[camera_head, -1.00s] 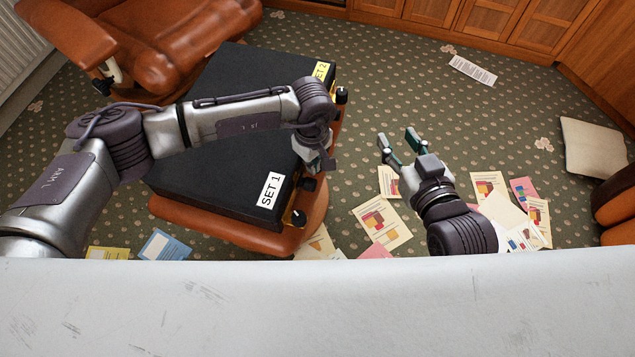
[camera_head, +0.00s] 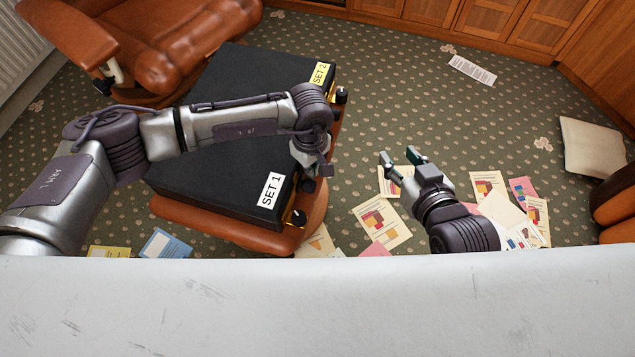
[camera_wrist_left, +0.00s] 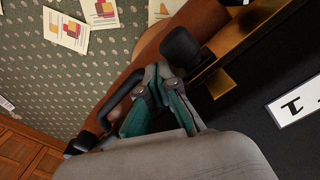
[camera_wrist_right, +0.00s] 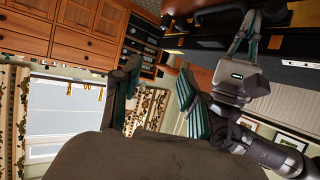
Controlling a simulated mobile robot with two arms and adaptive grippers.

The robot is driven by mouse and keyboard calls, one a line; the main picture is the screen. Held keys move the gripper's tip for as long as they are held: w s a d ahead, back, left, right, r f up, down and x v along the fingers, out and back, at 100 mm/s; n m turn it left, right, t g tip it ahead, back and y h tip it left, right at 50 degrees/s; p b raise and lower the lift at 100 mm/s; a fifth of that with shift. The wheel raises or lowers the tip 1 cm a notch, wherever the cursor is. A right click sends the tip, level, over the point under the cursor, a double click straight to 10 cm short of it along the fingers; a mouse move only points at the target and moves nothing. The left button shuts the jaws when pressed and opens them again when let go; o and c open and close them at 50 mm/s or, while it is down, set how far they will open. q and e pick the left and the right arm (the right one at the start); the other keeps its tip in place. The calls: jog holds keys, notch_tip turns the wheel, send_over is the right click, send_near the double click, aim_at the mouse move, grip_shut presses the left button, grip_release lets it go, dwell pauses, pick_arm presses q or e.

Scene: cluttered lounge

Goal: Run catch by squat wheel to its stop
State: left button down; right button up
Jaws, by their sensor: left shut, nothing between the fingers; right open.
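Two black cases marked SET 1 (camera_head: 215,180) and SET 2 (camera_head: 265,75) lie on a brown leather stool. Black knobs stand on brass plates along their right side, one at SET 2 (camera_head: 341,95) and another at SET 1 (camera_head: 297,218). In the left wrist view a rounded dark knob (camera_wrist_left: 180,46) stands just beyond my fingertips, with a black curved bar (camera_wrist_left: 118,98) beside them. I cannot tell which part is the squat wheel. My left gripper (camera_head: 320,172) is shut and empty beside the SET 1 fittings. My right gripper (camera_head: 402,165) is open and empty, right of the stool.
The brown stool (camera_head: 318,215) sticks out below the cases. Papers (camera_head: 382,222) lie on the patterned carpet under and around my right gripper. A leather armchair (camera_head: 170,50) stands at the back left. A pale surface (camera_head: 320,305) fills the front. Open carpet lies behind my right gripper.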

pick_arm(q)
jog(key=shift+s+a, duration=0.15)
jog(key=shift+s, duration=0.3)
pick_arm(e)
jog(key=shift+s+d+f+g, duration=0.3)
jog(key=shift+s+f+g, duration=0.2)
jog(key=shift+f+g, duration=0.1)
pick_arm(q)
jog(key=shift+s+a+p, duration=0.15)
jog(key=shift+s+p, duration=0.25)
jog(key=shift+w+b, duration=0.4)
jog(key=shift+w, duration=0.05)
jog(key=shift+w+d, duration=0.25)
jog(key=shift+w, duration=0.05)
pick_arm(e)
jog(key=shift+w+a+r+t, duration=0.3)
jog(key=shift+w+r+t, duration=0.35)
jog(key=shift+r, duration=0.25)
jog(key=shift+w+a+r+t, duration=0.3)
jog(key=shift+w+r+t, duration=0.3)
jog(key=shift+r, duration=0.25)
pick_arm(q)
jog(key=shift+r, duration=0.1)
pick_arm(e)
jog(key=shift+s, duration=0.1)
